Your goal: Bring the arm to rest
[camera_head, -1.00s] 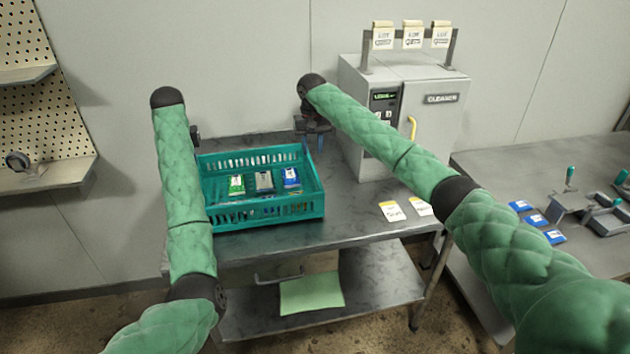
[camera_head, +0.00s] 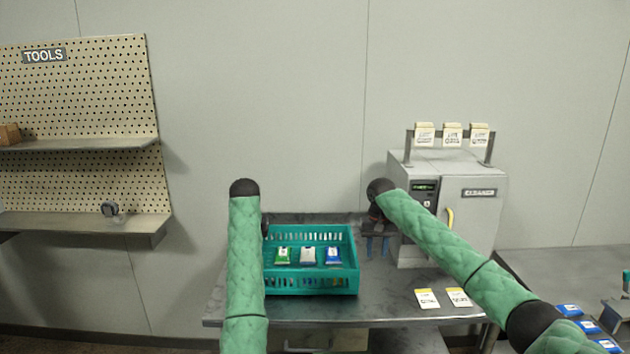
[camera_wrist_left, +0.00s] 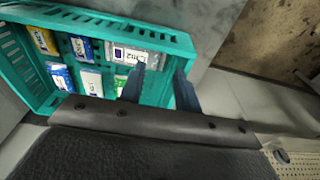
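My right arm reaches in from the right, and its gripper (camera_head: 377,246) points down between the teal crate (camera_head: 310,283) and the cleaner machine (camera_head: 440,232). Its two blue-grey fingers are apart with nothing between them. My left arm stands along the crate's left side and hides its own gripper in the head view. In the left wrist view the left gripper (camera_wrist_left: 160,84) has its fingers apart and empty, over or beside the crate's rim (camera_wrist_left: 165,38); its exact height is unclear. The crate holds several green, white, blue and yellow packets.
The crate stands on a metal table (camera_head: 390,300) against the wall. Two white-yellow cards (camera_head: 427,299) lie at its front right. Blue packets (camera_head: 568,310) lie on another table at right. A pegboard with shelves (camera_head: 85,145) is at left.

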